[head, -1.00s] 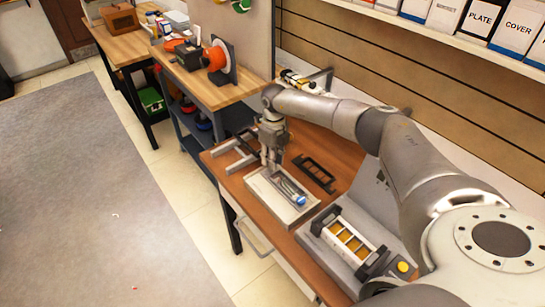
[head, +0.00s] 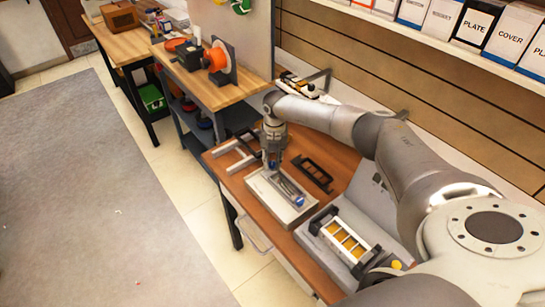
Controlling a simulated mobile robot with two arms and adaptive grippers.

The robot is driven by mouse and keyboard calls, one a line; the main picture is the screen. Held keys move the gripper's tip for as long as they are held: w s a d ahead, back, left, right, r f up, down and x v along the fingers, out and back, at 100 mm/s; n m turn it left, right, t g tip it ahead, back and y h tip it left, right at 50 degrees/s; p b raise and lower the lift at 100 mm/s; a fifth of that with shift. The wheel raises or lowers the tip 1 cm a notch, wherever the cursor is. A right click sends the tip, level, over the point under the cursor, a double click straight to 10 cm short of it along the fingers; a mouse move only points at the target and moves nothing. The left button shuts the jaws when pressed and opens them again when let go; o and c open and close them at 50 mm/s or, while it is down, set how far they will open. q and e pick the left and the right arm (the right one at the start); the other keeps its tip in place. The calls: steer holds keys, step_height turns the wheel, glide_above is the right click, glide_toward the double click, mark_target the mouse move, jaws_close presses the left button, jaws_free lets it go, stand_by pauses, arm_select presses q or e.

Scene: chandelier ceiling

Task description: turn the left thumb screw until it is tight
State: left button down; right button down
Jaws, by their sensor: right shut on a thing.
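My right gripper (head: 272,166) points down over the back left end of a pale shallow tray (head: 263,195) on the wooden bench. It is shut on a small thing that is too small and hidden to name. A grey elongated item with a bluish end (head: 299,200) lies in the tray, just right of the fingertips. A fixture with a white frame and yellow-orange panels (head: 345,237) stands at the front right of the bench. I cannot make out the left thumb screw in this view. My left gripper is not in view.
A black slotted frame (head: 313,173) lies right of the gripper, and a grey bracket frame (head: 232,157) lies to its left. A yellow button (head: 397,265) is by the fixture. A shelf of boxes (head: 483,24) runs above.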

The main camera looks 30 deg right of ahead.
mark_target(274, 163)
steer(key=shift+m+p, duration=0.3)
steer(key=shift+m, duration=0.6)
steer(key=c, duration=1.2)
jaws_free()
steer(key=shift+c, duration=0.2)
step_height(274, 163, up, 12)
steer(key=shift+s+d, duration=0.15)
steer(key=shift+d, duration=0.05)
